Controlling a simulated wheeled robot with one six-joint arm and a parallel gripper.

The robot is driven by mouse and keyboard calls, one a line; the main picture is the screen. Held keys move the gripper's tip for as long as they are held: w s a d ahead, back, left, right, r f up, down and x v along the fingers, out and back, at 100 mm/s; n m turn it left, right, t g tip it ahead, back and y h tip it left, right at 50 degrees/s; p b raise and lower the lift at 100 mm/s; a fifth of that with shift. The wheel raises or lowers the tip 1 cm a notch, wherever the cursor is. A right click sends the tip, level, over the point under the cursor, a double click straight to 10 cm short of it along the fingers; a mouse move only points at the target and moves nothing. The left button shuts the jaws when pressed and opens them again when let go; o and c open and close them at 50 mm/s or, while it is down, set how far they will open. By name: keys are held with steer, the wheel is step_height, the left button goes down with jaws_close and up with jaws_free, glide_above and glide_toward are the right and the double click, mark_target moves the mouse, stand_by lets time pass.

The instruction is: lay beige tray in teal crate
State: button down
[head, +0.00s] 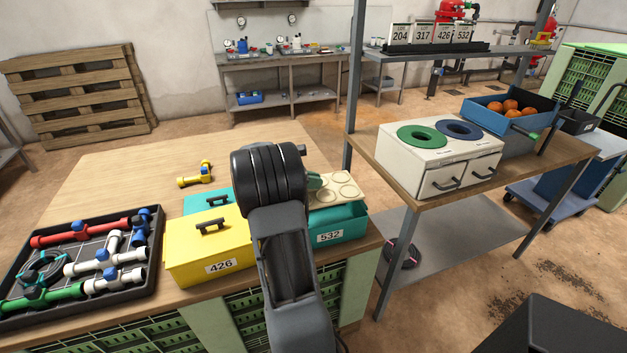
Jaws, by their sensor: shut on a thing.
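The beige tray (347,188), with several round recesses, is over the opening of the teal crate (346,226) labelled 532. Its near edge is close to the crate's rim; I cannot tell whether it touches or hangs above. My gripper (315,181) is at the tray's left side, shut on it, and mostly hidden behind my dark arm. The arm also hides the left part of the crate and the crate's inside.
A yellow box (205,250) labelled 426 stands left of the crate, with a teal lid (200,204) with a black handle behind it. A black pipe tray (85,262) lies far left. A shelf with a white two-hole bin (435,160) stands right. The table's back is largely clear.

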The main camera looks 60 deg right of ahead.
steer(key=shift+f+b, duration=4)
steer(key=shift+f, duration=1.1)
steer(key=c, duration=0.6)
jaws_free()
steer(key=shift+r, duration=0.15)
step_height(320, 180, up, 11)
steer(key=p, duration=1)
